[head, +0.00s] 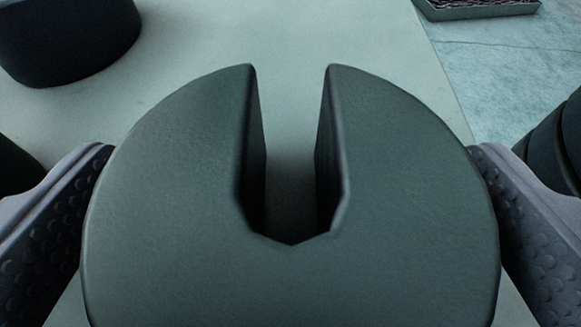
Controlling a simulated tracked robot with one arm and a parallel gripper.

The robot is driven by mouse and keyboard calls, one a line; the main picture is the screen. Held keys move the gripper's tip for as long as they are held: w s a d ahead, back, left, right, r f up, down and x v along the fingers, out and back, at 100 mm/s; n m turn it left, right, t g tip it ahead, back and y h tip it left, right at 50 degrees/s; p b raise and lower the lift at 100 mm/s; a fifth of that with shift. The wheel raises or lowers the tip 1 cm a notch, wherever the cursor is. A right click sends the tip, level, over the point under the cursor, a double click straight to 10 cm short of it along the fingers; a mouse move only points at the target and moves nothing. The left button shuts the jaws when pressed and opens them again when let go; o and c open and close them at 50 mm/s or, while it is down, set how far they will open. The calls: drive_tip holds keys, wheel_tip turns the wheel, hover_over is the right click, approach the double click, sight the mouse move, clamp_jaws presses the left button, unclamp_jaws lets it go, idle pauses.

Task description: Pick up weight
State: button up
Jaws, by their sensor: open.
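A dark grey-green slotted weight (175,215) fills the lower middle of the head view. It is a thick round disc with a slot that opens toward the far side. My gripper (290,225) is open, with one textured finger at the left side of the weight and the other at the right side. The fingers straddle the weight; I cannot tell whether they touch it. The near edge of the weight is cut off by the bottom of the picture.
A dark round block (65,40) stands at the upper left. Dark round parts (555,145) stand at the right edge, and a tray (478,10) lies at the upper right. The pale surface (300,35) beyond the weight is clear.

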drive_tip(key=shift+w, duration=0.1)
drive_tip(key=c, duration=2)
drive_tip(key=shift+r, duration=0.1)
